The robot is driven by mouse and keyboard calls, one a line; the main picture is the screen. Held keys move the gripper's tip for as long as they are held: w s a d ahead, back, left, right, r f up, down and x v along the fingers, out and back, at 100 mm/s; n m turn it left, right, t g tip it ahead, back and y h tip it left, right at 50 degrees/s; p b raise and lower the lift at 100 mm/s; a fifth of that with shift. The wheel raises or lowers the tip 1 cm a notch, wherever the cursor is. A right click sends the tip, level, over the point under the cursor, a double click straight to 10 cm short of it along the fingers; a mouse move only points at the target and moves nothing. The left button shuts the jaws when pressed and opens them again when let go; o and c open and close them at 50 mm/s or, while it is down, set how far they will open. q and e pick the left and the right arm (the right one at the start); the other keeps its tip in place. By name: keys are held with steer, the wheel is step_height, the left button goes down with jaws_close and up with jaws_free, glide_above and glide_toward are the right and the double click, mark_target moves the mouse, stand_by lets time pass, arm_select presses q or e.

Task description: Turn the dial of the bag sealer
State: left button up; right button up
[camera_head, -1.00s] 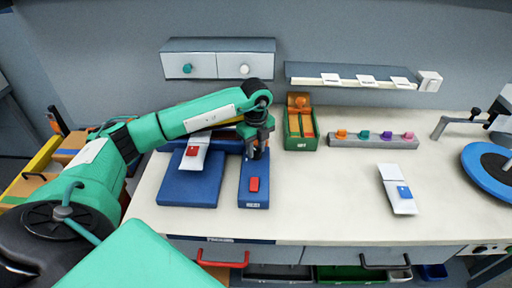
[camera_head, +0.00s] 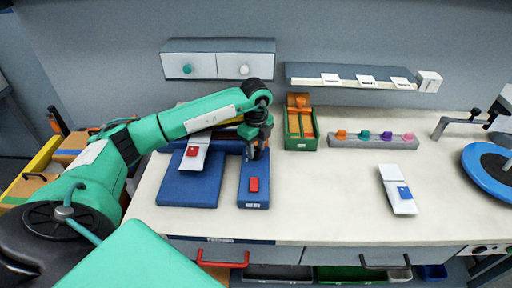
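The blue bag sealer (camera_head: 188,190) stands at the left of the worktop. A white bag with a red mark (camera_head: 197,150) lies on its back part. A narrow blue section (camera_head: 254,202) with a red block (camera_head: 254,185) lies just right of it; I cannot tell whether the two are joined. My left gripper (camera_head: 257,153) points down over the back end of this narrow section, behind the red block. No dial can be made out; the gripper may cover it. The fingertips are dark and small, so their opening and any contact are unclear. My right gripper is not in view.
A green box with orange parts (camera_head: 301,142) stands right of the gripper. A grey rack (camera_head: 372,143) holds several coloured knobs. A white packet with a blue mark (camera_head: 398,192) lies farther right, near a blue disc (camera_head: 491,172). The worktop's middle front is clear.

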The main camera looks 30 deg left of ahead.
mark_target(256, 150)
arm_select(q)
steer(key=shift+o, duration=1.4)
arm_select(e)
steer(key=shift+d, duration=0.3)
arm_select(q)
steer(key=shift+r, duration=0.15)
step_height(256, 150, up, 14)
steer(key=b, duration=0.2)
steer(key=shift+f, duration=0.25)
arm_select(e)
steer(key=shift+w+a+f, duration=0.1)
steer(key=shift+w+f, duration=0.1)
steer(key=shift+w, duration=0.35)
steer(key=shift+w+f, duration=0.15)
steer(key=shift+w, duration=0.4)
